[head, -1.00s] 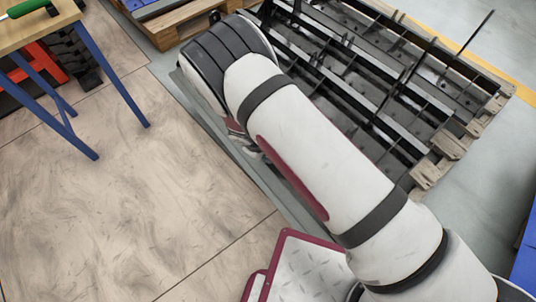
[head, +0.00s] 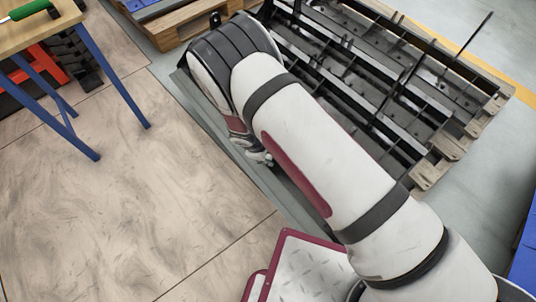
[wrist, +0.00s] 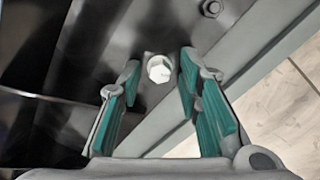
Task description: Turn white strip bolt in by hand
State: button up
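A white bolt (wrist: 159,69) with a hex head shows in the wrist view, set against a dark metal plate (wrist: 130,30). My gripper (wrist: 158,75) is open, with its teal-padded fingers on either side of the bolt head. A gap shows between the bolt and each finger; I cannot tell the depth between them. In the head view, my arm hides the bolt and most of the gripper; only a small part of the gripper shows below the bent wrist.
A dark bolt (wrist: 211,8) sits at the upper right of the wrist view. Black metal frames (head: 400,75) lie on a wooden pallet (head: 440,165). A blue-legged table (head: 45,33) stands at the left. The floor (head: 130,210) between is clear.

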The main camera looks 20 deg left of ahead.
jog(key=n, duration=0.4)
jog(key=n+p, duration=0.1)
jog(key=n, duration=0.2)
jog(key=n+p, duration=0.1)
jog(key=n, duration=0.4)
jog(key=shift+n, duration=0.4)
jog(key=n, duration=0.4)
jog(key=shift+n+p, duration=0.4)
jog(key=n, duration=0.5)
jog(key=shift+n, duration=0.3)
